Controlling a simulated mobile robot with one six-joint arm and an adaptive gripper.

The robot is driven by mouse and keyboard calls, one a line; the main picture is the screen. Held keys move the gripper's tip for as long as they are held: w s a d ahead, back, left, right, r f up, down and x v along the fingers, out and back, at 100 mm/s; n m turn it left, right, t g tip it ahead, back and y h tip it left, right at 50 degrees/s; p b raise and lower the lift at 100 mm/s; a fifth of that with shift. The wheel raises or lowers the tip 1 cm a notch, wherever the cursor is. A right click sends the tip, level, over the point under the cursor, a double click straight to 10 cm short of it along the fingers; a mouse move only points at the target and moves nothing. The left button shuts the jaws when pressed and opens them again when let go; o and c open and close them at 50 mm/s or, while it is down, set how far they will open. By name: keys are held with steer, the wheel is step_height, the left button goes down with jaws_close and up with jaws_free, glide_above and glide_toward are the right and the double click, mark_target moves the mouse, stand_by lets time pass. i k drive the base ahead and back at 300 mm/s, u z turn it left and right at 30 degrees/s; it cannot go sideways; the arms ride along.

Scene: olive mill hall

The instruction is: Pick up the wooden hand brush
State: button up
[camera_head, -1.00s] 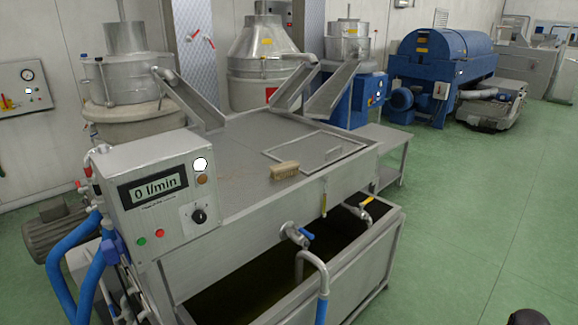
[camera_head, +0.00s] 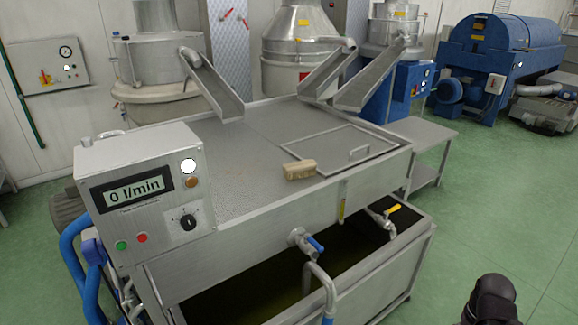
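The wooden hand brush (camera_head: 300,170) is a small light-brown block. It lies on the grey metal top (camera_head: 262,150) of the machine, near its front edge and beside the left corner of a hatch with a handle (camera_head: 340,150). A dark rounded part at the bottom right of the picture looks like part of my arm. My gripper's fingers do not show. Nothing touches the brush except the top it lies on.
A control box reading 0 l/min (camera_head: 145,195) stands left of the brush. A tank of dark liquid (camera_head: 270,300) with a blue-handled valve (camera_head: 305,242) lies below the front edge. Metal chutes (camera_head: 212,85) reach over the back. Green floor (camera_head: 500,215) is clear at right.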

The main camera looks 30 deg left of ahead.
mark_target(305, 168)
steer(key=u, duration=0.6)
steer(key=i, duration=0.6)
steer(key=u, duration=0.4)
